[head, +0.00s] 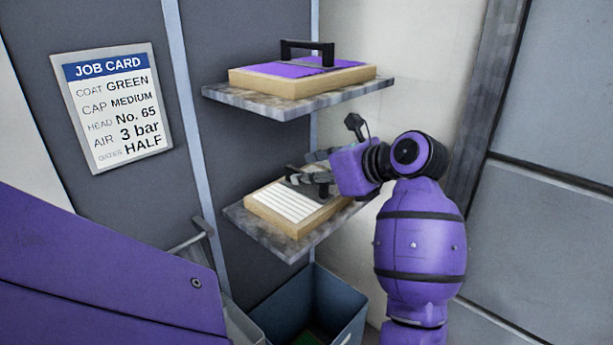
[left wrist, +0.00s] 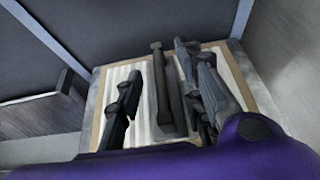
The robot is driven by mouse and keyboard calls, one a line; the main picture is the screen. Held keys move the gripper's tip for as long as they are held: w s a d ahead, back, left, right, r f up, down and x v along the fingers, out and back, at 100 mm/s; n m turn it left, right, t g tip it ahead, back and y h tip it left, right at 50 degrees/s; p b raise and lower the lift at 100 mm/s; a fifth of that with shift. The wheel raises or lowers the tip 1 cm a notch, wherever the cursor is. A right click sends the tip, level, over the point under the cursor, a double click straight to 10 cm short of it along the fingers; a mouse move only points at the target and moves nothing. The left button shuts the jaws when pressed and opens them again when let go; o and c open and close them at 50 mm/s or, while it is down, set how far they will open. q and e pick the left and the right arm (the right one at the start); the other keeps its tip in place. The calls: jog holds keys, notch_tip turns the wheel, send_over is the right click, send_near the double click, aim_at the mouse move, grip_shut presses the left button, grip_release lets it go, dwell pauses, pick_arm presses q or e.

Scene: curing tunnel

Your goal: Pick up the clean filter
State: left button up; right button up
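The clean filter (head: 284,205) is a white pleated panel in a tan frame, lying on the lower shelf. It also shows in the left wrist view (left wrist: 136,136). Its dark handle (left wrist: 170,95) stands up from the middle. My left gripper (head: 312,176) is above the filter at the handle. In the left wrist view its fingers are apart, one on each side of the handle, with a visible gap on the left side. The gripper and wrist hide part of the filter and handle in the head view. My right gripper is not in view.
An upper shelf (head: 262,110) holds a second tan-framed filter (head: 265,84) with a purple face and black handle. A blue-grey bin (head: 340,293) stands open below the lower shelf (head: 268,239). A job card (head: 112,106) hangs on the wall at left.

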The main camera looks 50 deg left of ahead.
pick_arm(q)
jog(key=shift+a, duration=0.1)
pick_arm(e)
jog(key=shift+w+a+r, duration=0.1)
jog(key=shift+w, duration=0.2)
pick_arm(q)
jog(key=shift+c, duration=0.8)
grip_shut()
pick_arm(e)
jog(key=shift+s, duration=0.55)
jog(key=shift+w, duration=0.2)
